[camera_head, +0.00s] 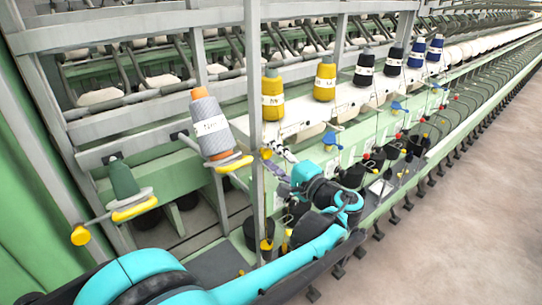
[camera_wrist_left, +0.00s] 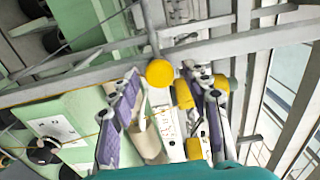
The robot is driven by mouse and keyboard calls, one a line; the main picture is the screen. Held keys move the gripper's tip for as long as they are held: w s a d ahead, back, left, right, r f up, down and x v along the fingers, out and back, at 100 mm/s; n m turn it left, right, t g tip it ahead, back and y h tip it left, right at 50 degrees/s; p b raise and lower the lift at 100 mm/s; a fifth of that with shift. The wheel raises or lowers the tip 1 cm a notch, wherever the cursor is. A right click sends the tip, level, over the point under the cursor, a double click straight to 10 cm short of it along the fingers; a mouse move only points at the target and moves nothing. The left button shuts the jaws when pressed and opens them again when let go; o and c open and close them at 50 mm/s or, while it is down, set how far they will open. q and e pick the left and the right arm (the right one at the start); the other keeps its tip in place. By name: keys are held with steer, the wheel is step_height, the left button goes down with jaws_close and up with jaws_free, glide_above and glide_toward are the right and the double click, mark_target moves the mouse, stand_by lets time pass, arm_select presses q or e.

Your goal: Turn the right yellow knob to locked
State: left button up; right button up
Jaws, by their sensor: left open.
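In the head view the right yellow knob (camera_head: 266,153) is a small round knob beside a grey upright, at the end of a thin rod. A left yellow knob (camera_head: 80,235) sits below the green spool. My left gripper (camera_head: 279,158) is at the right knob. In the left wrist view the round yellow knob (camera_wrist_left: 160,73) shows between the tips of the open left gripper (camera_wrist_left: 162,80), with visible gaps to both purple-padded fingers. Whether it stands at locked cannot be told. My right gripper is not in view.
A grey upright (camera_head: 254,110) stands close to the left gripper. A grey-white spool (camera_head: 209,124) on a yellow-rimmed holder (camera_head: 234,163) is just left. A yellow spool (camera_head: 272,97) and other spools line the frame. Open floor (camera_head: 470,200) lies to the right.

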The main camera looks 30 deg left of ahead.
arm_select(q)
steer(key=v, duration=1.1)
steer(key=shift+d, duration=0.3)
steer(key=shift+s+f, duration=0.1)
steer(key=s+a+f+h+b, duration=0.2)
steer(key=f+b, duration=0.1)
steer(key=f, duration=0.4)
steer(key=s+a+f+g+h+b, duration=0.1)
steer(key=s+a+f+h+b, duration=0.15)
steer(key=f, duration=0.45)
steer(key=s+a+f+h+b, duration=0.2)
steer(key=f+h+b, duration=0.15)
steer(key=f, duration=0.35)
steer(key=s+d+f+n+h+b, duration=0.2)
steer(key=s+d+f+h+b, duration=0.1)
steer(key=f, duration=0.6)
steer(key=s+d+f+n+t+h+b, duration=0.1)
steer(key=s+d+f+h+b, duration=0.3)
steer(key=f, duration=0.5)
steer(key=shift+s+d+n+h+b, duration=0.25)
steer(key=shift+d+n+h+b, duration=0.55)
steer(key=shift+d+b, duration=0.2)
